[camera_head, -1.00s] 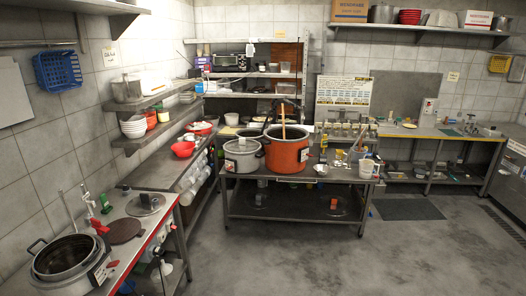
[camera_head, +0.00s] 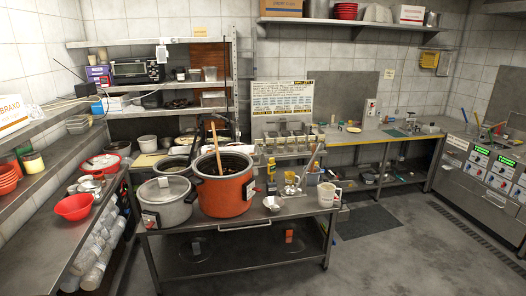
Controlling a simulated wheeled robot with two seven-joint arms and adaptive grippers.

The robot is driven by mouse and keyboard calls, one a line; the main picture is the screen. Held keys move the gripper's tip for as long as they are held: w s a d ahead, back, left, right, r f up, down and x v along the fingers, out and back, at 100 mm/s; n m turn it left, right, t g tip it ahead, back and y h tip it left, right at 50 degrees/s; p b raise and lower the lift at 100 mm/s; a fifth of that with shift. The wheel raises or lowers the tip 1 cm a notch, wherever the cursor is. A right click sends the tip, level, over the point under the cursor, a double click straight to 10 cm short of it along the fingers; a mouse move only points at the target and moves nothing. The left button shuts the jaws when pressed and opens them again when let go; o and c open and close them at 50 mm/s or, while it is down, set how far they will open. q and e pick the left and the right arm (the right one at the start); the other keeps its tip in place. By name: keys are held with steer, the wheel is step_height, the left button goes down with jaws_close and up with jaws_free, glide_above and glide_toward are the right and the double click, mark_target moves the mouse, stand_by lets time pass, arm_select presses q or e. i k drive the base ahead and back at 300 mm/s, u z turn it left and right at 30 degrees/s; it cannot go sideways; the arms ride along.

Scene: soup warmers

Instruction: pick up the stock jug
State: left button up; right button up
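A white jug (camera_head: 325,196) with a handle on its right side, which looks like the stock jug, stands upright near the right end of the metal table (camera_head: 270,216). Neither of my grippers is in view. To the left of the jug are a small metal bowl (camera_head: 274,203) and a large orange pot (camera_head: 224,194) with a wooden stick upright in it. A grey pot with a lid (camera_head: 165,204) stands left of the orange pot.
A left counter carries red bowls (camera_head: 73,207). Behind the table is a rack of small containers and a menu board (camera_head: 281,99). A control-panel appliance (camera_head: 480,176) stands at the right. The floor (camera_head: 385,250) right of the table is clear, apart from a dark mat.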

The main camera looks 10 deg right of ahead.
mark_target(327, 191)
steer(key=z, duration=0.4)
steer(key=i, duration=2.05)
steer(key=u, duration=0.45)
steer(key=i, duration=0.75)
steer(key=z, duration=0.6)
steer(key=i, duration=0.75)
steer(key=z, duration=0.6)
